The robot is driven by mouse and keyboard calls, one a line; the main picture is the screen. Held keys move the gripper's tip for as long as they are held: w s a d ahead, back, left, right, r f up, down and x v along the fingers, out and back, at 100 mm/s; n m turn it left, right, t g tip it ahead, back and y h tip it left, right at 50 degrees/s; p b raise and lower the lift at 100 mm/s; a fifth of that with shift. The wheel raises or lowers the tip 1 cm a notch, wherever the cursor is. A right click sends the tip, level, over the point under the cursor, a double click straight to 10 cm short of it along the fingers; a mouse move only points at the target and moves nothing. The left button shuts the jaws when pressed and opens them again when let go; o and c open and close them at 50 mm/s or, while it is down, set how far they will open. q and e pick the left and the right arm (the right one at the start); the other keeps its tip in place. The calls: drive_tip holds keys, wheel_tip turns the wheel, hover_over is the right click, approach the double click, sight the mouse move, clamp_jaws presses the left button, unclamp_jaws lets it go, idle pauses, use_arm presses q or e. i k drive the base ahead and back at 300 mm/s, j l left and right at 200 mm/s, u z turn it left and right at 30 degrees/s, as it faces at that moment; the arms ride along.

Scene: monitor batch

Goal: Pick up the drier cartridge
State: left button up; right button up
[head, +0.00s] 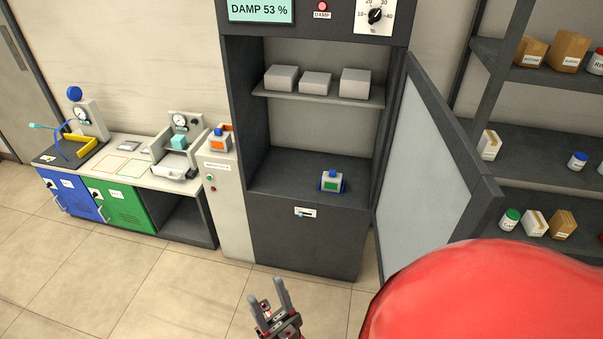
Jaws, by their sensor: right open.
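A small pale block with a green face and a blue top (331,183) stands upright on the floor of the open dark cabinet, over a blue-edged spot. A similar block with an orange face and a blue top (220,138) stands on the narrow pale pillar left of the cabinet. No label tells me which is the drier cartridge. My right gripper (267,292) is open and empty, low in front of the cabinet and apart from both blocks. My left gripper is not in view.
The cabinet door (425,165) stands open to the right. Grey boxes sit on the cabinet's upper shelf (318,96). A bench (130,174) with gauges stands at left, a rack (540,155) with cartons and jars at right. The floor (190,290) before the cabinet is clear.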

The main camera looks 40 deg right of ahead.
sight(332, 180)
drive_tip(key=i+j+z, duration=0.2)
drive_tip(key=i, duration=0.35)
drive_tip(key=i+j+z, duration=0.2)
drive_tip(key=i, duration=0.4)
drive_tip(key=i+z, duration=0.3)
drive_tip(key=z, duration=0.15)
drive_tip(key=i+j+z, duration=0.1)
drive_tip(key=i+z, duration=0.15)
drive_tip(key=z, duration=0.2)
drive_tip(key=i+j+z, duration=0.15)
drive_tip(key=z, duration=0.3)
drive_tip(key=i+j+z, duration=0.3)
drive_tip(key=z, duration=0.15)
drive_tip(key=i+j+z, duration=0.6)
drive_tip(key=i+l, duration=0.1)
